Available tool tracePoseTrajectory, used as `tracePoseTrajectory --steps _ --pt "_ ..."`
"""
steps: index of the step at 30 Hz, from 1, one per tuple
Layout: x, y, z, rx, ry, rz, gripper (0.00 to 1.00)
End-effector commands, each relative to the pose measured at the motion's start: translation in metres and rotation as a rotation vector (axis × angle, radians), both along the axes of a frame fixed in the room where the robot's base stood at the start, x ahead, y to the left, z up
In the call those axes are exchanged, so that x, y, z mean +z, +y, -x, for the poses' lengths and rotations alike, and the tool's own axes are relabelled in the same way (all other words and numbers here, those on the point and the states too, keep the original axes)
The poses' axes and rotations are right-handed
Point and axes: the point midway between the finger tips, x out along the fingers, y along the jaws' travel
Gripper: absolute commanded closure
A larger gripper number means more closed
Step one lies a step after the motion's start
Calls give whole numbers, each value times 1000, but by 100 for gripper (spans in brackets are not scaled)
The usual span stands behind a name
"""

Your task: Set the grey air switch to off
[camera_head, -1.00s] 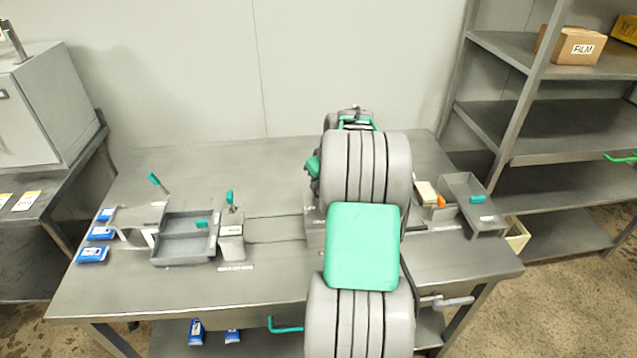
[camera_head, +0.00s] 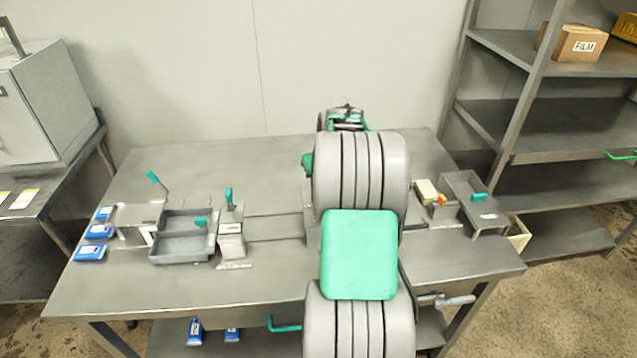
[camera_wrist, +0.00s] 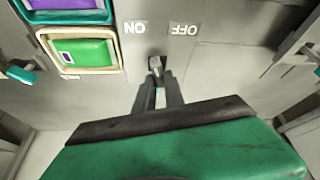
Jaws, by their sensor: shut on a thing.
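The grey air switch (camera_wrist: 154,64) shows in the wrist view as a short dark-grey lever on a grey panel. The ON label (camera_wrist: 135,27) is above left of it and the OFF label (camera_wrist: 186,29) above right; both read upside down. The lever stands below the gap between the two labels. My gripper (camera_wrist: 158,92) is shut on the lever, with its two narrow fingers at either side of it. In the head view my own arm hides the switch and the fingertips.
A purple pouch (camera_wrist: 68,4) and a green pouch (camera_wrist: 86,52) lie in trays at the upper left of the wrist view. The steel table (camera_head: 200,293) also bears a grey divided tray (camera_head: 183,246), blue packs (camera_head: 90,254) and levers with teal handles. Shelves (camera_head: 560,187) stand at right.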

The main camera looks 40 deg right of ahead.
Motion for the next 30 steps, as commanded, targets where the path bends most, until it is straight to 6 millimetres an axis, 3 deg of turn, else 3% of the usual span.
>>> tracePoseTrajectory --steps 18,30 --pt "0 -1 0 -551 -2 2 100" --pt "1 -2 0 -758 -3 2 100"
